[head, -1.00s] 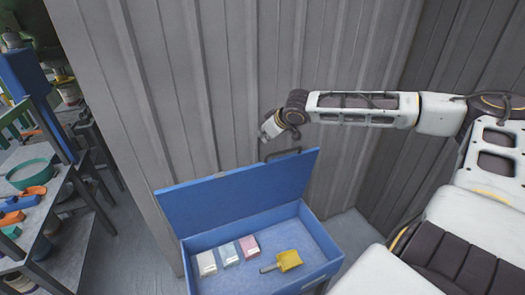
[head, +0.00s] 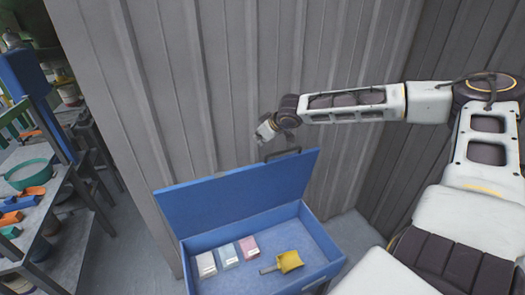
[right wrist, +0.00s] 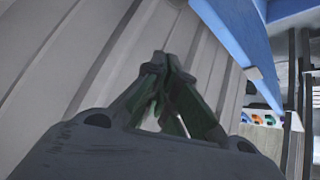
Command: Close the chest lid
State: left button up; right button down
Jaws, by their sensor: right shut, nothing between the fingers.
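The blue chest (head: 325,250) stands open on the floor against the corrugated wall. In the right wrist view the blue lid (right wrist: 235,35) runs along the upper right. My left gripper is not in view.
The grey wall (head: 230,80) is right behind the lid. A shelf with a green bowl (head: 28,173) stands at the left.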

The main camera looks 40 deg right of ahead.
jog(key=f, duration=0.3)
jog(key=d+f, duration=0.1)
jog(key=f, duration=0.1)
jog(key=shift+w+f, duration=0.1)
jog(key=shift+f, duration=0.1)
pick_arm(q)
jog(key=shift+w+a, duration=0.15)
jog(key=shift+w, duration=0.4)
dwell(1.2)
pick_arm(e)
jog(key=shift+f, duration=0.1)
